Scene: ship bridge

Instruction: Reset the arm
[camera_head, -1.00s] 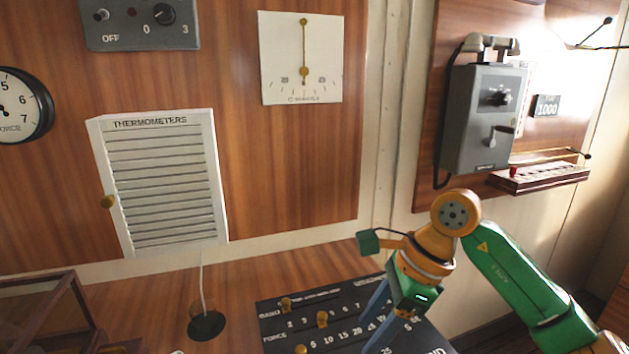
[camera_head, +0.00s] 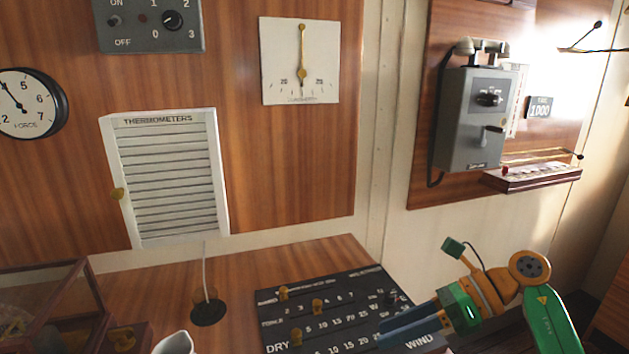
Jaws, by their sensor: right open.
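My right arm comes in from the lower right of the head view, green and orange. My right gripper (camera_head: 393,334) has blue-grey fingers that point left, over the right part of the black weather board. It is open, and nothing shows between its fingers. The fingers overlap the board in the picture; I cannot tell whether they touch it. My left arm and gripper are not in the picture.
The black board (camera_head: 335,292) with brass knobs lies on the wooden desk. A glass-sided wooden case (camera_head: 90,285) stands at the left. A grey telephone (camera_head: 470,120), a white thermometers cabinet (camera_head: 165,180) and a round dial (camera_head: 30,103) are on the walls.

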